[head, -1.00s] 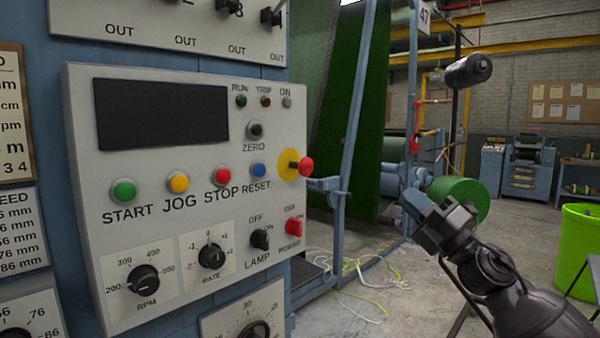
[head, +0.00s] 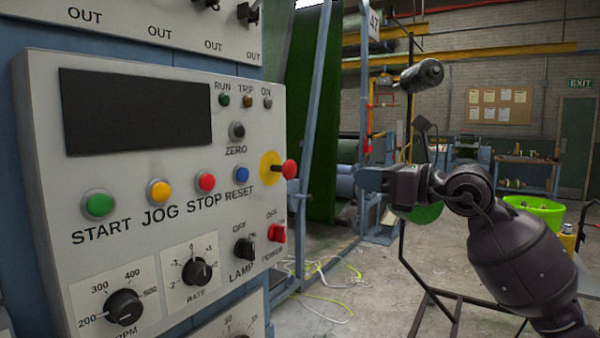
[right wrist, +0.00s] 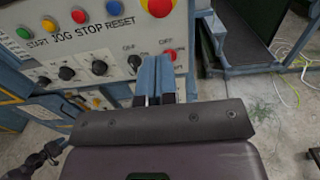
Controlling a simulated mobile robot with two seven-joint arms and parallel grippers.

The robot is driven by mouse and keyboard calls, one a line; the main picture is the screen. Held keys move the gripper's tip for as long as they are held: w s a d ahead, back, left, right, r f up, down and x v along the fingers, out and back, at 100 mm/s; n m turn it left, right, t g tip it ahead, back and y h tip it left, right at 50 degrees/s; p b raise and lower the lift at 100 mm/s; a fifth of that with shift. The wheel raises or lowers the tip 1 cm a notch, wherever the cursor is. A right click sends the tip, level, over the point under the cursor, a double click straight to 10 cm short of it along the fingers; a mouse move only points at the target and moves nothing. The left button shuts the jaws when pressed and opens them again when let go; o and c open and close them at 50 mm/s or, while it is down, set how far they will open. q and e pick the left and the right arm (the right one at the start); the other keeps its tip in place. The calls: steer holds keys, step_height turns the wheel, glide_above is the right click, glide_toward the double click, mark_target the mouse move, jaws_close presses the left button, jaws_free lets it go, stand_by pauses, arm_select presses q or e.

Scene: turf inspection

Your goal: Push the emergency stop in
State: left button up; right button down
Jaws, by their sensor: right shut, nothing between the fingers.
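The emergency stop (head: 288,169) is a red mushroom button on a dark stem in front of a round yellow plate (head: 269,168). It stands out from the right edge of the grey control panel (head: 120,190). In the right wrist view the red button (right wrist: 159,7) shows at the top edge, partly cut off. My right gripper (head: 360,178) is shut and empty. It is to the right of the button in the head view, at about its height, and apart from it. In the right wrist view its blue fingers (right wrist: 155,68) lie together below the button. My left gripper is not in view.
START, JOG, STOP (head: 205,182) and RESET buttons sit left of the emergency stop. The LAMP switch (head: 244,250) and red POWER switch (head: 277,233) are below it. A blue upright frame (head: 308,120) stands behind. Open air lies between gripper and button.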

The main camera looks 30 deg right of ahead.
steer(key=shift+w+a, duration=0.1)
steer(key=shift+w, duration=0.05)
steer(key=p, duration=0.2)
glide_toward(293, 171)
steer(key=x, duration=0.6)
steer(key=shift+r, duration=0.2)
steer(key=shift+x, duration=0.75)
steer(key=shift+f, duration=0.15)
steer(key=shift+w, duration=0.1)
